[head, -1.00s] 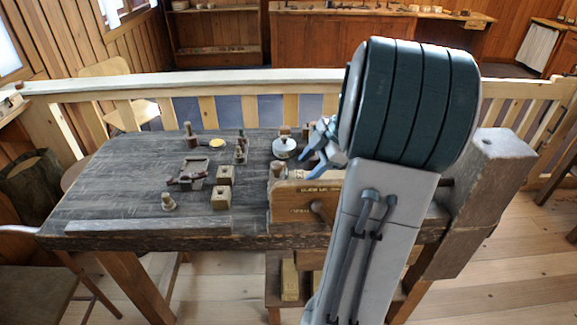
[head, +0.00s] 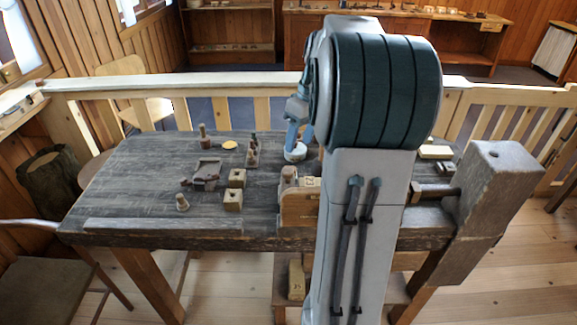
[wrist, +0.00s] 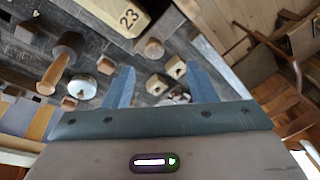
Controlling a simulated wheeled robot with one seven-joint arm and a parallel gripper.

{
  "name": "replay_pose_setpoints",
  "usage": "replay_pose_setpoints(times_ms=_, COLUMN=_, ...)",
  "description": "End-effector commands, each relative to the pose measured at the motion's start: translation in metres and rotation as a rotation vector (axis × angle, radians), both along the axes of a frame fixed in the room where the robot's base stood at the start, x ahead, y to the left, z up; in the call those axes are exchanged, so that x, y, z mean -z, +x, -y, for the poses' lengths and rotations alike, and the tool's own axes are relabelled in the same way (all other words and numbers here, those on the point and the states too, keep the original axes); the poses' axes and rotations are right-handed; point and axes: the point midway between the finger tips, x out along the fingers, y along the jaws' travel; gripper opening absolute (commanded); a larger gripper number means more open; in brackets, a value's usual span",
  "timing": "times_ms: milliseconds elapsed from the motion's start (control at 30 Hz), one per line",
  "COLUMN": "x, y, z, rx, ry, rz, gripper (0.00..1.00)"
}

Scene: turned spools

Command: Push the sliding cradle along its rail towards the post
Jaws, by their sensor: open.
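The workbench (head: 140,185) holds several small wooden parts. A dark grey squarish piece with a raised frame (head: 207,170) lies left of centre, with a brown turned piece at its near left. It may be the sliding cradle, but I cannot tell it or its rail for sure. An upright brown peg (head: 202,138) stands behind it and may be the post. My gripper (head: 298,138) is open and empty, its blue fingers pointing down by a pale round disc (head: 295,154), right of these parts. In the wrist view my gripper (wrist: 160,82) shows its fingers wide apart.
Two holed wooden blocks (head: 237,178) (head: 233,200) and a pegged block (head: 251,156) stand between the grey piece and my gripper. A block marked 23 (wrist: 122,14) is close in the wrist view. The bench's left side is clear.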

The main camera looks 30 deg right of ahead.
Motion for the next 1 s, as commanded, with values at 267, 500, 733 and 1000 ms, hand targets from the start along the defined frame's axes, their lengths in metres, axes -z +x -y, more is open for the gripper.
replay_pose_setpoints(times_ms=267, x=-0.023, y=0.020, z=-0.013, rx=0.378, ry=-0.102, rz=-0.114, gripper=0.52)
replay_pose_setpoints(times_ms=500, x=-0.034, y=0.027, z=-0.018, rx=0.565, ry=-0.154, rz=-0.141, gripper=0.52)
replay_pose_setpoints(times_ms=733, x=-0.017, y=0.027, z=-0.018, rx=0.586, ry=-0.158, rz=-0.147, gripper=0.52)
replay_pose_setpoints(times_ms=1000, x=0.039, y=0.026, z=-0.018, rx=0.585, ry=-0.157, rz=-0.148, gripper=0.52)
